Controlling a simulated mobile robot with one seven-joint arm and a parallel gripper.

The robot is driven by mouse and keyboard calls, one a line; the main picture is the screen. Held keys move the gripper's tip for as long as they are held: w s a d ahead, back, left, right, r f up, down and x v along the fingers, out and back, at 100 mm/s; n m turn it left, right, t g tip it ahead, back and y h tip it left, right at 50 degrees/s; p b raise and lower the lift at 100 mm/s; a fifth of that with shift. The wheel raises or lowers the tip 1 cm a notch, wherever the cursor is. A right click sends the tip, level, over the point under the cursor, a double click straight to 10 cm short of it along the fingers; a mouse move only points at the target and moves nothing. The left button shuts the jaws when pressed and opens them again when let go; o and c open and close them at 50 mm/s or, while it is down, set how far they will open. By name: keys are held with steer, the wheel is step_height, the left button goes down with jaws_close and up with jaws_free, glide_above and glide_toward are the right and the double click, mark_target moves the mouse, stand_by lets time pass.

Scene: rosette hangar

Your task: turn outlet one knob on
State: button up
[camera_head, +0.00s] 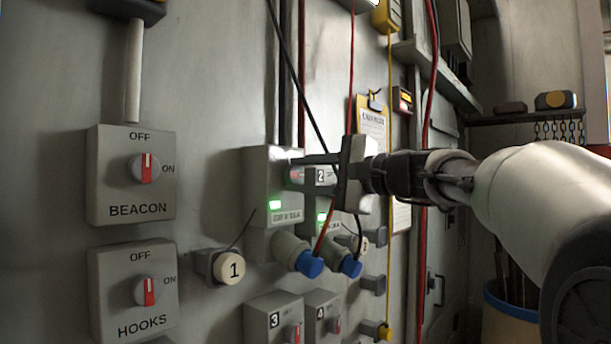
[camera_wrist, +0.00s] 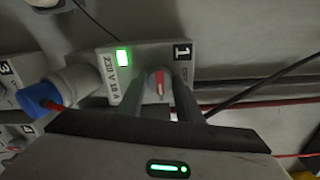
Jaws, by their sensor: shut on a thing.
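Outlet one (camera_head: 262,172) is a grey wall box with a lit green lamp (camera_head: 274,205). It also shows in the wrist view (camera_wrist: 178,52), marked 1, with the green lamp (camera_wrist: 123,58) and a 230 V 16 A label. Its knob (camera_wrist: 160,82) is round with a red and white pointer and sits between my fingers. My gripper (camera_wrist: 160,95) is shut on this knob. In the head view my gripper (camera_head: 300,167) reaches the front of the box from the right, and its fingers hide the knob there.
Outlet two (camera_head: 323,180) stands close beside, partly behind my fingers. Blue plugs (camera_head: 310,265) with cables hang below both outlets. Outlets three (camera_head: 262,322) and four (camera_head: 318,308) are lower. BEACON (camera_head: 107,185) and HOOKS (camera_head: 107,300) switches are at left. Cables run down near my gripper.

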steer(key=o, duration=1)
steer(key=shift+o, duration=0.2)
steer(key=b+v, duration=0.2)
steer(key=v, duration=1.5)
steer(key=shift+d+b, duration=0.2)
steer(key=shift+b, duration=0.15)
steer(key=shift+s+f, duration=0.15)
steer(key=s+a+f+n+g+h+p, duration=0.1)
steer(key=s+f+n+g+h, duration=0.15)
steer(key=s+f, duration=0.45)
steer(key=s+a+f+n+g+h+p, duration=0.1)
steer(key=s+f+h, duration=0.25)
steer(key=f, duration=0.85)
steer(key=s+a+f+n+g+h+p, duration=0.15)
steer(key=s+f+h, duration=0.25)
steer(key=f, duration=0.5)
steer(key=s+d+f+n+h, duration=0.4)
steer(key=s+d+f+n, duration=0.1)
steer(key=f, duration=0.3)
steer(key=shift+s+d+f, duration=0.25)
steer(key=shift+s+d, duration=0.35)
steer(key=shift+d, duration=0.1)
